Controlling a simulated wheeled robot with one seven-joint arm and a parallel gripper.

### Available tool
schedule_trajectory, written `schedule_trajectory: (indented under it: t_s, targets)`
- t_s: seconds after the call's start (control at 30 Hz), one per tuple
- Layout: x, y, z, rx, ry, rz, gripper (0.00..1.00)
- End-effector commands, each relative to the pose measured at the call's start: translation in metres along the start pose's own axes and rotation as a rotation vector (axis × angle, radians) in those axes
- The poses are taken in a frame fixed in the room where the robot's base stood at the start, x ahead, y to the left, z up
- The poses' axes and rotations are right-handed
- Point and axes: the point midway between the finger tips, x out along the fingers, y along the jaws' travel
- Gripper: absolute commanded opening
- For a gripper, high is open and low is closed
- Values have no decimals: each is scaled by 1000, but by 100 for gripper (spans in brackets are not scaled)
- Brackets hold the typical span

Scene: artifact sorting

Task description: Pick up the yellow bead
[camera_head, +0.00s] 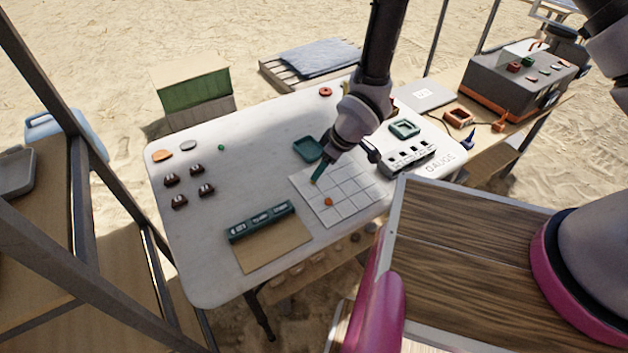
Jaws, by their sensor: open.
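My gripper (317,179) points down over the far left part of a white gridded board (352,207) on the table. Its teal fingers are open. A tiny yellowish spot, apparently the yellow bead (313,183), shows right at the fingertips, partly hidden by them. I cannot tell whether the fingers touch it. An orange bead (328,201) lies on the board a little nearer to me. A small green bead (221,147) lies farther left on the table.
A teal tray (308,149) stands just behind the gripper. A dark green labelled block (261,221) lies left of the board. Several dark small pieces (180,202) stand at the left. A grey gauge block (409,158) stands at the right. The table's (235,180) middle left is clear.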

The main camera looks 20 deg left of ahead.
Motion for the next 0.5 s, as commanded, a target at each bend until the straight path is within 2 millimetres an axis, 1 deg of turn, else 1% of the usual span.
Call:
schedule_trajectory:
  t_s: [0.03,0.1,0.23,0.33,0.5]
  targets:
    - [9,-3,2,-2,-3,-2,56]
    - [20,-4,4,-2,-3,-2,56]
    - [36,-4,3,-1,-2,-1,56]
    - [41,-3,3,-1,-1,-1,56]
    - [41,-3,3,-1,-1,0,56]
